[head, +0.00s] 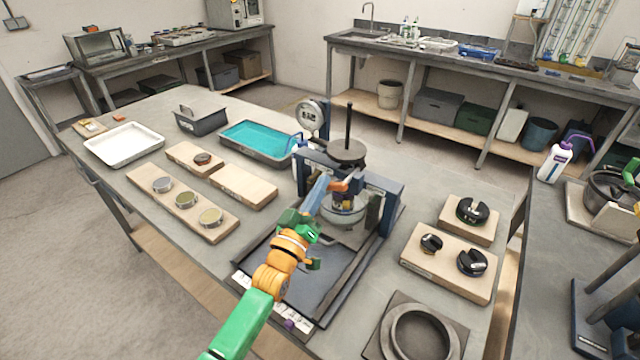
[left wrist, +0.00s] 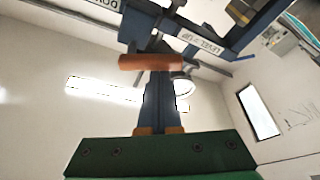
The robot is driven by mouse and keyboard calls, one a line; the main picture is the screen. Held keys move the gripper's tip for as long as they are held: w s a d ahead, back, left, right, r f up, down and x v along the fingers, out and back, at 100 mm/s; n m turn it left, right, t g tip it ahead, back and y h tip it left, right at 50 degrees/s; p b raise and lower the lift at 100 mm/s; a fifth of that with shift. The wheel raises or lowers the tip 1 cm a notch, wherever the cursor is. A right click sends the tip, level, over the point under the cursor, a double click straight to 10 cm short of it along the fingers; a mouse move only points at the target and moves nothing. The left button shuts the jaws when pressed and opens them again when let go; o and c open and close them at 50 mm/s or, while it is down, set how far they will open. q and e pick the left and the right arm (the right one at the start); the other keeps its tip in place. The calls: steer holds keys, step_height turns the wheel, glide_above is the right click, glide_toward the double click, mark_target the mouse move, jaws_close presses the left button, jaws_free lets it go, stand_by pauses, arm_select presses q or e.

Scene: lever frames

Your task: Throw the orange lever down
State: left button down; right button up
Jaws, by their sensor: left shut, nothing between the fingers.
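The orange lever (head: 339,186) sticks out from the front of a dark blue press frame (head: 385,205) in the middle of the table. In the left wrist view the lever (left wrist: 152,62) lies crosswise just past my fingertips, before a beam with a partly readable "LEVER" label (left wrist: 200,42). My left gripper (head: 322,184) has its blue fingers pointing up at the lever. In the left wrist view the fingers (left wrist: 160,85) are closed together with nothing between them. Whether the fingertips touch the lever I cannot tell. My right gripper is not in view.
A round dark plate with an upright rod (head: 347,150) tops the frame. A dark tray (head: 300,285) lies below my gripper. Wooden boards with small tins (head: 186,201) stand left, boards with black weights (head: 450,260) right. A teal-filled tray (head: 258,140) stands behind left.

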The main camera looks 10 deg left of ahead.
arm_select(q)
steer(key=f+n, duration=0.1)
steer(key=n, duration=0.1)
steer(key=d+f+n+y, duration=0.1)
steer(key=n, duration=0.1)
steer(key=f+n+g+y, duration=0.1)
steer(key=n, duration=0.1)
steer(key=shift+s+d, duration=0.2)
steer(key=shift+s+d+f, duration=0.1)
steer(key=shift+d+f, duration=0.1)
steer(key=shift+d, duration=0.15)
stand_by(0.9)
